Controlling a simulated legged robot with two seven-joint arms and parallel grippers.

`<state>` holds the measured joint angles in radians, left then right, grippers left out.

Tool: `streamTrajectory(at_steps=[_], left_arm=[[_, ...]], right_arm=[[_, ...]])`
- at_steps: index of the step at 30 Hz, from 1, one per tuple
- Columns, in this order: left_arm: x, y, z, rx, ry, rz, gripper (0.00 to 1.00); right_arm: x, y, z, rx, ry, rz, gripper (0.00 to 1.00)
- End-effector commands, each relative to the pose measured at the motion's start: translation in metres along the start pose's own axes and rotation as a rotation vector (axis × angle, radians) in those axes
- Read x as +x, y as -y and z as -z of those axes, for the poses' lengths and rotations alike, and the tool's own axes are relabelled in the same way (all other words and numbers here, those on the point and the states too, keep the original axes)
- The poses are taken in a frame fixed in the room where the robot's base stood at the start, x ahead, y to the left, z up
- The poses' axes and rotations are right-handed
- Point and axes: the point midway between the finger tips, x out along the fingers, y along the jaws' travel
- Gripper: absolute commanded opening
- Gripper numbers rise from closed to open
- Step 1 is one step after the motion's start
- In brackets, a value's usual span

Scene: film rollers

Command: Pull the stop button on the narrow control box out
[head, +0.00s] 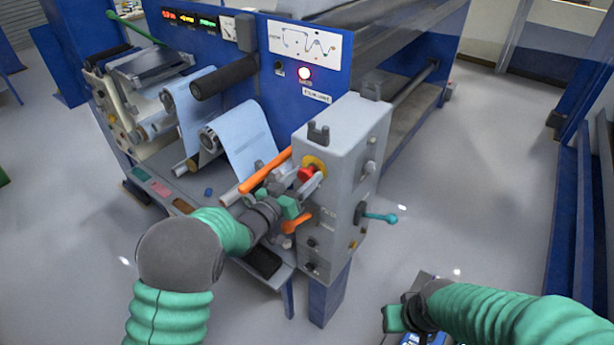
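The narrow control box (341,150) is a tall grey box standing at the front right corner of the blue film machine. Its red stop button (305,174) sits on a yellow ring (315,162) high on the face toward me. Whether the fingers touch or clasp the button cannot be made out. My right gripper (393,317) is low at the bottom right, away from the box, and its finger gap is not clear.
An orange bar (265,170) and an orange lever (296,222) lie close to my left gripper. A teal handle (379,218) sticks out on the box's right side. Film rollers (224,77) are at the left. The floor at right is open.

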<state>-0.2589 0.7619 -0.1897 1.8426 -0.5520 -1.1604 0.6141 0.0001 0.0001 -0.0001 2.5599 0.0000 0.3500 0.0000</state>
Motion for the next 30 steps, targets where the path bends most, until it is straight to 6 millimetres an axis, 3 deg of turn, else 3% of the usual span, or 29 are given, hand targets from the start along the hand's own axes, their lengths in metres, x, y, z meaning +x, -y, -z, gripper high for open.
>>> streamTrajectory(at_steps=[3, 14, 17, 30], left_arm=[[0.001, 0.000, 0.000, 0.000, 0.000, 0.000, 0.64], [-0.006, 0.001, -0.002, -0.001, 0.001, 0.000, 0.64], [-0.025, 0.002, -0.003, -0.001, -0.001, 0.003, 0.64], [-0.146, 0.003, -0.003, -0.001, -0.002, 0.003, 0.64]], right_arm=[[0.000, 0.000, 0.000, 0.000, 0.000, 0.000, 0.36], [0.004, 0.000, -0.001, 0.000, 0.000, 0.000, 0.36], [0.011, 0.000, -0.003, 0.000, 0.000, 0.000, 0.36], [0.042, 0.000, -0.010, 0.000, 0.000, 0.000, 0.36]])
